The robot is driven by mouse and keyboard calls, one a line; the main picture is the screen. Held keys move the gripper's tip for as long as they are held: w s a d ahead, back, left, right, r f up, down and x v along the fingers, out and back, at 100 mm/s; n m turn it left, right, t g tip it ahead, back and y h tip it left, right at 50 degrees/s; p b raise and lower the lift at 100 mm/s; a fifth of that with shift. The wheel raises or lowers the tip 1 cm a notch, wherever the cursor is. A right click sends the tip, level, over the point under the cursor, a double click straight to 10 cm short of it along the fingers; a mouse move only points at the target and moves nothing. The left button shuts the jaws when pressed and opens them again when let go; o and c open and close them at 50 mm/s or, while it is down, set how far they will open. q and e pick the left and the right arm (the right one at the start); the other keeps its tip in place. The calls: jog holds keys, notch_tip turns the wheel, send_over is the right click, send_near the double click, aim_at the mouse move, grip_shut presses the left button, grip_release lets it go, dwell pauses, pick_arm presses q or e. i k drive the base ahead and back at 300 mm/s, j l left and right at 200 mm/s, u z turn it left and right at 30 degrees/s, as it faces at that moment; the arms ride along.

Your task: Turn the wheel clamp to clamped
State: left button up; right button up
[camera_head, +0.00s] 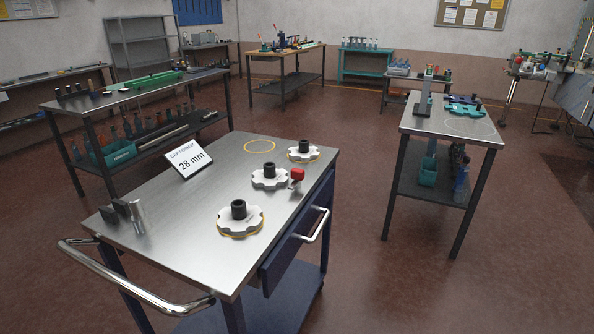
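I cannot tell for certain which thing is the wheel clamp. On the near steel-topped cart (185,235) are three pale scalloped discs with black hubs: a near one (252,223), a middle one (281,181) and a far one (313,154). A small red piece (297,174) stands beside the middle disc. On the right table (419,124) is an upright grey fixture (424,100), its details too small to read. Neither of my grippers is in view.
Open floor (350,220) lies between cart and right table.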

aim_at(298, 174)
jog(key=i+l+u, duration=0.3)
jog(key=l, duration=0.25)
jog(key=l+u, duration=0.25)
jog(key=l, duration=0.35)
jog(key=i+l+u, duration=0.1)
jog(key=l+u, duration=0.2)
jog(key=l, duration=0.3)
jog(key=i+l+u, duration=0.65)
jog(key=i+l, duration=0.1)
jog(key=i, duration=0.05)
